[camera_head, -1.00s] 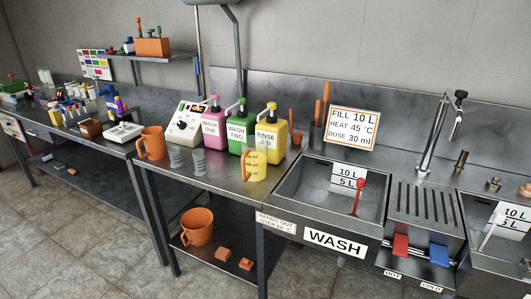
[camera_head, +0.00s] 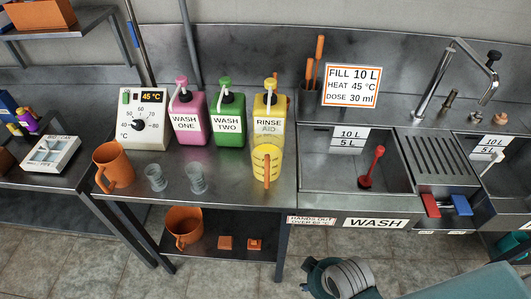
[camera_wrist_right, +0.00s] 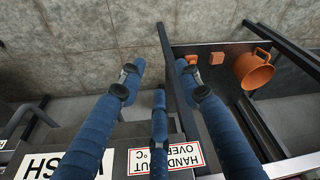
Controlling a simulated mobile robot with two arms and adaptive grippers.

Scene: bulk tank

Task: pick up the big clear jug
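The big jug (camera_head: 267,163), with measuring marks and an orange-looking handle, stands upright on the steel bench in the head view, in front of the RINSE AID bottle (camera_head: 268,117). It looks yellow and see-through. Two smaller clear cups (camera_head: 155,178) (camera_head: 196,178) stand to its left. My right gripper (camera_wrist_right: 160,85) has its blue fingers spread and empty in the right wrist view, in front of the bench by the wash sink, apart from the jug. The jug is not visible in that view. My left gripper is not in view.
An orange jug (camera_head: 114,166) stands at the bench's left end. Pink (camera_head: 188,120) and green (camera_head: 229,122) pump bottles stand behind the cups. The wash sink (camera_head: 340,160) is right of the jug. An orange bucket (camera_head: 184,229) sits on the lower shelf.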

